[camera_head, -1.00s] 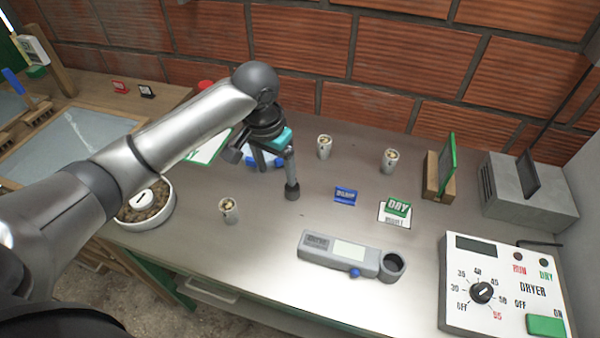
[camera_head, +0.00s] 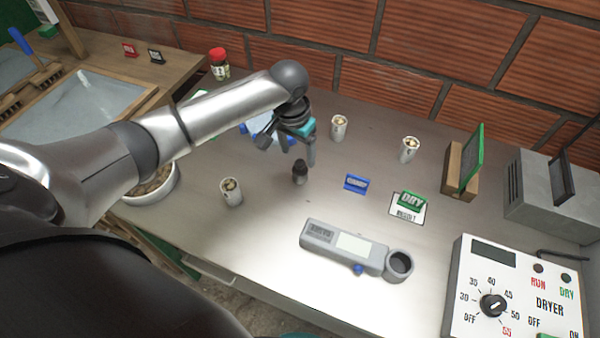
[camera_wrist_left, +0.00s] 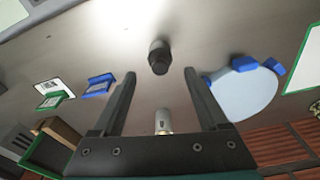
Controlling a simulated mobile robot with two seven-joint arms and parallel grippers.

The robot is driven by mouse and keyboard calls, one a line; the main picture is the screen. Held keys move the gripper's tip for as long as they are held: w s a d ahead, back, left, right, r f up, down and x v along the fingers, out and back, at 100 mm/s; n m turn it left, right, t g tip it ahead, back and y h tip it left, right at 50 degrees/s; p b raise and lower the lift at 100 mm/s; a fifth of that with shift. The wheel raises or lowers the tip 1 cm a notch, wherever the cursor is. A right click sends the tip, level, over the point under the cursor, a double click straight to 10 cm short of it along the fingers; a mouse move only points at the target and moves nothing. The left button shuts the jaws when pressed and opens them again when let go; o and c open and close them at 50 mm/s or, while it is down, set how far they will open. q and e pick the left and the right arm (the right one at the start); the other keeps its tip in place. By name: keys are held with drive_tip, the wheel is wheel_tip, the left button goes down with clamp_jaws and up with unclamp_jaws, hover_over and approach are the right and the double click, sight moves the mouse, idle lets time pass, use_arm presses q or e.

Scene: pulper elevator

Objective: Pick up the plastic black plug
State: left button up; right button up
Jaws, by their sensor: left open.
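The black plug (camera_head: 300,172) is a small dark upright piece on the grey metal bench. It also shows in the left wrist view (camera_wrist_left: 159,57), beyond the fingertips and about in line with the gap between them. My left gripper (camera_head: 289,150) is open and empty, with its fingers pointing down just behind the plug in the head view. In the left wrist view its two fingers (camera_wrist_left: 160,76) are spread wide, with nothing between the tips. I cannot tell whether a finger touches the plug. My right gripper is not in view.
Cups of beans stand left (camera_head: 231,192), behind (camera_head: 339,127) and right (camera_head: 409,149) of the plug. A blue sign (camera_head: 356,184), a green DRY sign (camera_head: 410,202) and a grey meter (camera_head: 345,245) lie to the right. A dryer control box (camera_head: 520,290) stands front right. A brick wall closes the back.

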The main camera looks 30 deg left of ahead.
sight(299, 162)
use_arm(q)
drive_tip(key=f, duration=0.3)
drive_tip(key=f+b, duration=0.1)
drive_tip(key=f, duration=0.1)
drive_tip(key=shift+w+d+f, duration=0.1)
drive_tip(key=shift+w+f, duration=0.05)
drive_tip(key=shift+w, duration=0.25)
clamp_jaws()
